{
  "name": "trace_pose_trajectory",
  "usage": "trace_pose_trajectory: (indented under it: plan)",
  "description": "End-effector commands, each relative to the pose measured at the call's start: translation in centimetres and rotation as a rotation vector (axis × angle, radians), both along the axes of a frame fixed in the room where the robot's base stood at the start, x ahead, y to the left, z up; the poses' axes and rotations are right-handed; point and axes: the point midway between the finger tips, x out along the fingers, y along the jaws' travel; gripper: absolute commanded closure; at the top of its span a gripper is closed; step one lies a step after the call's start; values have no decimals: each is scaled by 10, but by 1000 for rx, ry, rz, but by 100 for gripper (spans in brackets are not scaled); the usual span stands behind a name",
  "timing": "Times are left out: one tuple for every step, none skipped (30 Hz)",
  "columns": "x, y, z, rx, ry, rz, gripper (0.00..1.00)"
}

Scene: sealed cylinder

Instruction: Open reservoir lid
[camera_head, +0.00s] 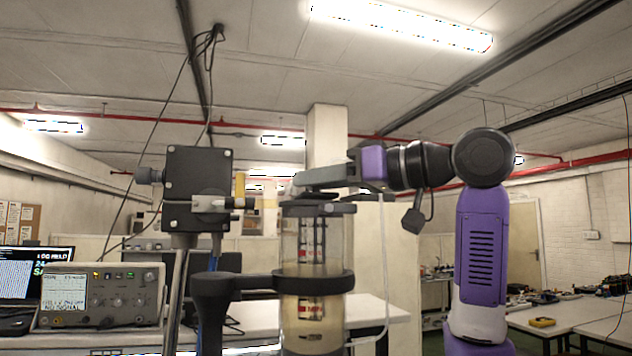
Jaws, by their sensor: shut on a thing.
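The reservoir is a clear upright cylinder (341,240) in the middle of the head view, with pale liquid in its lower part and red and black markings inside. Its dark round lid (335,208) sits on the top rim and looks level. My gripper (294,190) reaches in from the right, at the end of my purple and black arm, and lies just over the lid. It is shut on the lid's top part; the fingers hide the exact grip. I see no clear gap between lid and cylinder.
A dark clamp ring (262,283) holds the cylinder from a stand at its left. A black box (198,188) with a side fitting stands close left of the lid. A bench instrument (101,295) is further left. A thin pale tube runs right of the cylinder.

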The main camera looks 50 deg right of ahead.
Motion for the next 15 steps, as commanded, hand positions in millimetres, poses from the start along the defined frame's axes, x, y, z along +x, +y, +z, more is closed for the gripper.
trace_pose_trajectory:
  plan:
    - [0, 0, 3, 12, 19, 0, 100]
    - [1, -1, 3, 22, 32, 0, 100]
    - [1, -1, 4, 35, 54, 1, 100]
    - [2, -1, 5, 48, 70, 1, 100]
    - [3, -2, 6, 60, 90, 1, 100]
    - [3, -2, 7, 78, 116, 1, 100]
    - [4, -3, 8, 92, 138, 1, 100]
    - [5, -4, 9, 108, 159, 1, 100]
    - [6, -4, 9, 127, 190, 1, 100]
    - [7, -5, 10, 144, 213, 0, 100]
    - [8, -6, 11, 160, 237, 0, 100]
    - [10, -7, 12, 182, 270, 0, 100]
    - [11, -7, 13, 197, 292, 1, 100]
    - [12, -8, 13, 215, 318, 1, 100]
    - [13, -9, 14, 235, 348, 1, 100]
